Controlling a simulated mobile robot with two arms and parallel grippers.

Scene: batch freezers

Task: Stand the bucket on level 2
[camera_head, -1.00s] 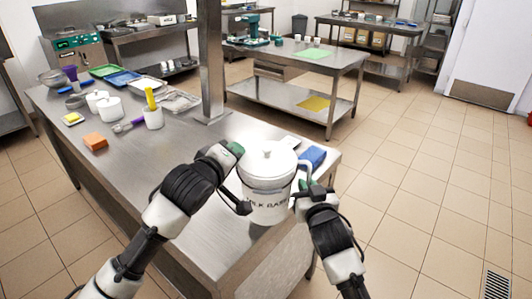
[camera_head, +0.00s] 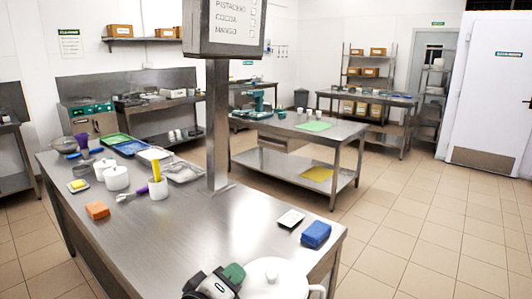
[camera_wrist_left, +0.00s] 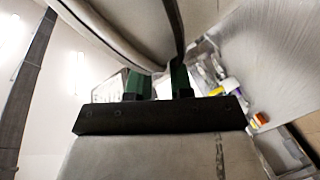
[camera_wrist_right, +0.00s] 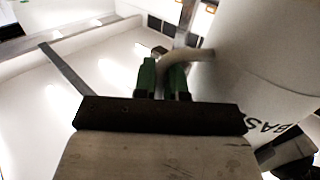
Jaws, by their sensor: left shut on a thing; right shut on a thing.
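My left gripper (camera_head: 232,272) is at the bucket's left side. In the left wrist view its green fingers (camera_wrist_left: 158,84) are close to the bucket's shaded wall (camera_wrist_left: 120,30) and closed on its edge or handle; which is unclear. In the right wrist view my right gripper (camera_wrist_right: 163,80) is shut on the bucket's pale curved handle (camera_wrist_right: 188,58), beside its lettered wall (camera_wrist_right: 265,60). The bucket's base is hidden. I cannot tell which surface is level 2.
The near table (camera_head: 190,235) holds a blue sponge (camera_head: 316,234), a small white tray (camera_head: 291,218), an orange block (camera_head: 97,210) and white tubs. A post with a sign (camera_head: 224,25) rises from it. Another table (camera_head: 300,135) with a lower shelf stands behind. Floor is clear at right.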

